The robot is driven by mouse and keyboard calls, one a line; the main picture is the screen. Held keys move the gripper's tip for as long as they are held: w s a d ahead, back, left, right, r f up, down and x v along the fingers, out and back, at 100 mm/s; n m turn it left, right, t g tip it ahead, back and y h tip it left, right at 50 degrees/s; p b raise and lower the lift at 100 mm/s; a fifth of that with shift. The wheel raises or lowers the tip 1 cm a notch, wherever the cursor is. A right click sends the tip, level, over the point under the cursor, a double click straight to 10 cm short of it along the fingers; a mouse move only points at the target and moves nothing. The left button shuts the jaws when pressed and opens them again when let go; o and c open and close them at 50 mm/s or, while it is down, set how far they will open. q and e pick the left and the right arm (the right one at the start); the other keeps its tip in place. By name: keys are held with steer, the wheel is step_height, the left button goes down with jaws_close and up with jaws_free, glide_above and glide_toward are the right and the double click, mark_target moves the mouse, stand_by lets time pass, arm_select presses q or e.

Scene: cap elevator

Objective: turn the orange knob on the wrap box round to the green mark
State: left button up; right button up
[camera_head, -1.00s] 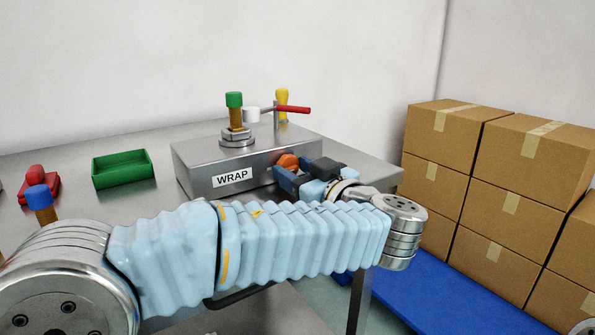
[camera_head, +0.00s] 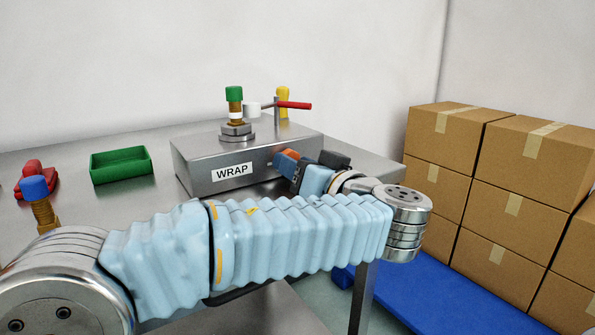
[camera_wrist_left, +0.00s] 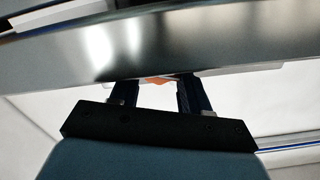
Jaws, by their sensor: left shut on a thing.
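The wrap box (camera_head: 205,165) is a grey metal box with a WRAP label, standing on the metal table. The orange knob (camera_head: 292,154) is on its front face, mostly covered by my left gripper (camera_head: 287,163). In the left wrist view the knob (camera_wrist_left: 158,80) shows as a small orange patch between the two dark fingers of my left gripper (camera_wrist_left: 158,92), which is shut on it. The gripper appears rolled over against the box face. I cannot see a green mark on the box face. My right gripper is not in view.
On the box stand a green-capped bottle (camera_head: 235,105) and a red-handled lever (camera_head: 292,105). A green tray (camera_head: 121,166) and a blue-capped piece (camera_head: 35,188) are at the left. Cardboard boxes (camera_head: 520,190) are stacked at the right on a blue base (camera_head: 450,300).

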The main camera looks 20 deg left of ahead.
arm_select(q)
steer(key=shift+d+m, duration=0.1)
steer(key=shift+m, duration=1)
steer(key=o, duration=1)
steer(key=b+v, duration=0.1)
steer(key=v, duration=1.2)
steer(key=shift+s+d, duration=0.25)
steer(key=shift+d, duration=0.05)
steer(key=shift+w+f, duration=0.1)
